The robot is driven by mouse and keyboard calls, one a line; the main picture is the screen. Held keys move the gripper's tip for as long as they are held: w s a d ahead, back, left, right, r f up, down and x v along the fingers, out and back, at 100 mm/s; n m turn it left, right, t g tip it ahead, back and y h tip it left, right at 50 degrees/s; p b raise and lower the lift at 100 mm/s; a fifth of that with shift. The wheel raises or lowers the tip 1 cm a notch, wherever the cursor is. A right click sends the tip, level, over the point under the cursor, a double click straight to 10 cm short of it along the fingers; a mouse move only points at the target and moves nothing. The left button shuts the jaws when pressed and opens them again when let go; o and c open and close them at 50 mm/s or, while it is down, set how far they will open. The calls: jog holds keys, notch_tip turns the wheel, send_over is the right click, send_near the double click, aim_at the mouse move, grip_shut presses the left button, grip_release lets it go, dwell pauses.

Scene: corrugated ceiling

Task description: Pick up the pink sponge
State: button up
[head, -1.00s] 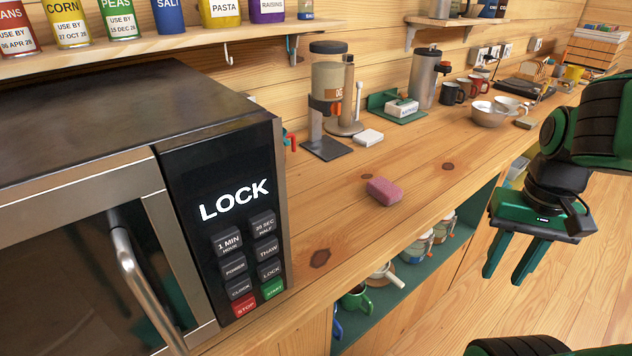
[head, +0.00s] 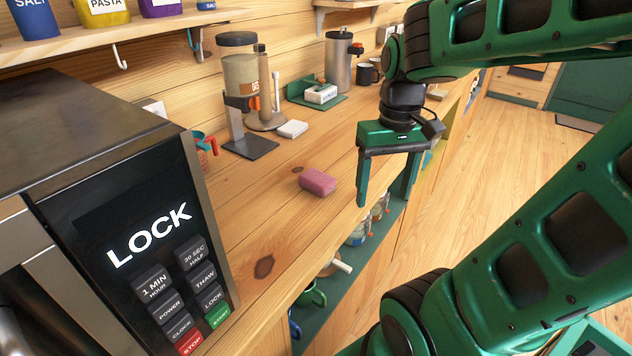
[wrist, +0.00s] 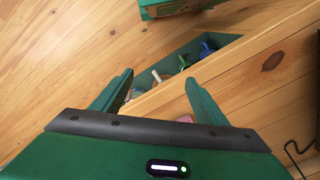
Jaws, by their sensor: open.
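The pink sponge (head: 318,181) lies flat on the wooden counter (head: 290,222), near its front edge, in the head view. My gripper (head: 384,202) points down with its two fingers spread and nothing between them. It is to the right of the sponge and apart from it, over the counter's front edge. In the wrist view, a small pink part of the sponge (wrist: 184,119) shows behind my gripper (wrist: 155,80), close to its right finger. The rest of the sponge is hidden there.
A microwave (head: 120,215) stands on the counter at left. Mugs and other items sit on a shelf (head: 330,299) below the counter.

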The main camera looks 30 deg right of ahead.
aim_at(317, 176)
jog(key=w+a+r+n, duration=0.2)
jog(key=w+n, duration=0.2)
jog(key=w, duration=0.5)
jog(key=w+a+r+n, duration=0.2)
jog(key=w+n, duration=0.1)
jog(key=w, duration=0.6)
jog(key=f, duration=1)
jog(key=shift+w+f, duration=0.25)
jog(key=shift+w, duration=0.15)
jog(key=c, duration=1.1)
